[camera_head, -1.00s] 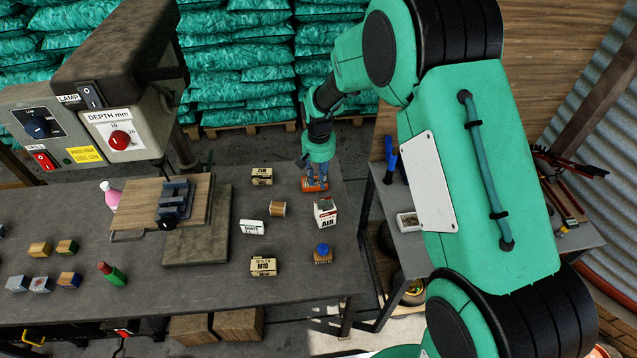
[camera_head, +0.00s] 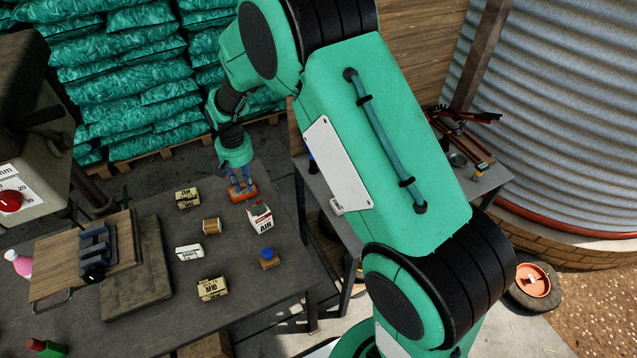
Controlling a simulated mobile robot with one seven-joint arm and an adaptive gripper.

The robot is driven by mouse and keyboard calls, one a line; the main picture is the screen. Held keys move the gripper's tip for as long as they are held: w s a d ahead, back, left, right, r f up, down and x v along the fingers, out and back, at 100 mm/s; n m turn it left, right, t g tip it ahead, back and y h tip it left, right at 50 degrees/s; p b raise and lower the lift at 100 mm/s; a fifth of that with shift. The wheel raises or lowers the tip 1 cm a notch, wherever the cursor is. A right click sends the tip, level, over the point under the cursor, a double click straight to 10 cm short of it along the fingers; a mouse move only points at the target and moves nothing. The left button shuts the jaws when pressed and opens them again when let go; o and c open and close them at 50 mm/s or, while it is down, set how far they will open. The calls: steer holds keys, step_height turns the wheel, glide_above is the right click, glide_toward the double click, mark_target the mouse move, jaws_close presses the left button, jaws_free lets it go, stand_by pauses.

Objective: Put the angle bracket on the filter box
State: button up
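My gripper (camera_head: 241,183) points down at the far right part of the workbench, with its fingertips at a small orange piece (camera_head: 243,193). The fingers look a little apart; whether they grip the piece is too small to tell. This piece may be the angle bracket, but its shape is not clear and the fingers partly cover it. A white box marked AIR (camera_head: 261,219), apparently the filter box, stands just in front of the orange piece and slightly to its right. No bracket shows on its top.
Near the AIR box are a cardboard box (camera_head: 188,198), a spool (camera_head: 211,226), a white box (camera_head: 189,252), an M10 box (camera_head: 212,289) and a blue-topped item (camera_head: 269,259). A vise (camera_head: 95,250) stands left. A side table (camera_head: 322,190) is partly behind my arm.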

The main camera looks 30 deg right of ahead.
steer(key=s+d+r+t, duration=0.15)
steer(key=s+r, duration=0.25)
steer(key=r, duration=0.4)
steer(key=s+d+r, duration=0.3)
steer(key=s+r, duration=0.2)
steer(key=r, duration=0.3)
steer(key=s+d+r+t, duration=0.15)
steer(key=s+r, duration=0.25)
steer(key=r, duration=0.4)
steer(key=s+d+r, duration=0.1)
steer(key=s+r, duration=0.2)
steer(key=s, duration=0.5)
steer(key=s+d+r+t, duration=0.1)
steer(key=s+d+r, duration=0.1)
steer(key=s, duration=0.6)
steer(key=s+d+r+t, duration=0.1)
steer(key=s+d+r, duration=0.1)
steer(key=s, duration=0.6)
steer(key=shift+v, duration=0.85)
steer(key=shift+w+d, duration=0.1)
steer(key=shift+d, duration=0.05)
steer(key=shift+f+b, duration=0.35)
steer(key=shift+b, duration=0.05)
